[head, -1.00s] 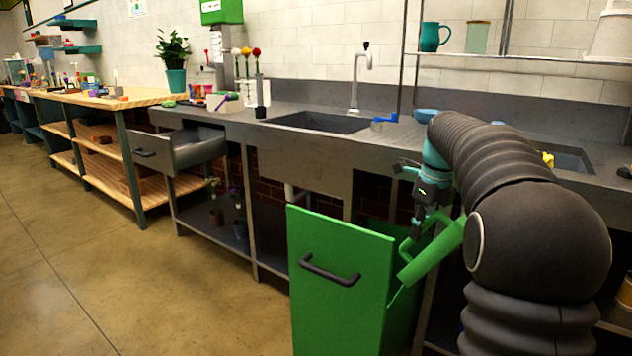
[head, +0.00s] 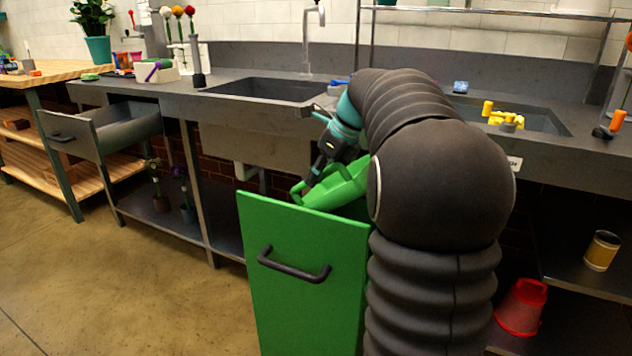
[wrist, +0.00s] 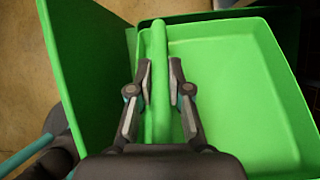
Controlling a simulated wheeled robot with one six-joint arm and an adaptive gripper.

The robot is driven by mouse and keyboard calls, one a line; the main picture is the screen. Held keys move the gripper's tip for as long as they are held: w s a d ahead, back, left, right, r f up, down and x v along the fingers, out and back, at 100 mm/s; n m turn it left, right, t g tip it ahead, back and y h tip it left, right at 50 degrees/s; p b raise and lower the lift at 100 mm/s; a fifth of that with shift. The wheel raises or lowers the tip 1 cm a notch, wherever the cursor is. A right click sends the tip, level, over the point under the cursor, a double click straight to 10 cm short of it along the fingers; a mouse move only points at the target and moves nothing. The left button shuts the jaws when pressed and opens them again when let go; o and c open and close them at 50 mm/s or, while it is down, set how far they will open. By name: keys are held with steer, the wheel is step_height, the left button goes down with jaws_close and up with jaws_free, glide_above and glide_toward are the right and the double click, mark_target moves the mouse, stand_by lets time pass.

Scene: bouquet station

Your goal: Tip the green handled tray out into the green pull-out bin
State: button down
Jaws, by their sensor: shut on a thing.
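The green handled tray (head: 342,187) is over the open top of the green pull-out bin (head: 290,235), tilted in the head view. My gripper (head: 310,184) is shut on the tray's handle. In the wrist view, the fingers (wrist: 160,80) close on both sides of the green handle bar, and the tray floor (wrist: 225,95) that shows is bare. The bin's front panel (wrist: 85,50) stands to the left of the tray there. The inside of the bin is hidden in the head view by its front panel and my arm.
The counter with a sink (head: 265,88) runs behind the bin. An open grey drawer (head: 110,125) juts out at left. A red bucket (head: 521,306) and a yellow can (head: 601,250) are at lower right. The floor (head: 110,280) in front at left is clear.

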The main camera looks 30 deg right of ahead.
steer(key=shift+s+d+f+t+y+b, duration=0.2)
steer(key=shift+t+y+b, duration=0.3)
steer(key=shift+b, duration=1.2)
steer(key=shift+b, duration=0.4)
steer(key=shift+s+d+t+b, duration=0.1)
steer(key=shift+s+t+b, duration=0.05)
steer(key=shift+t+b, duration=0.3)
steer(key=t+y+b, duration=0.1)
steer(key=b, duration=0.1)
steer(key=s+t+y+b, duration=0.1)
steer(key=t+b, duration=0.1)
steer(key=shift+d+y, duration=0.3)
steer(key=shift+d, duration=0.1)
steer(key=shift+s+d+r+t+y+b, duration=0.15)
steer(key=shift+s+t+y+b, duration=0.05)
steer(key=shift+t+y+b, duration=0.45)
steer(key=shift+r, duration=0.15)
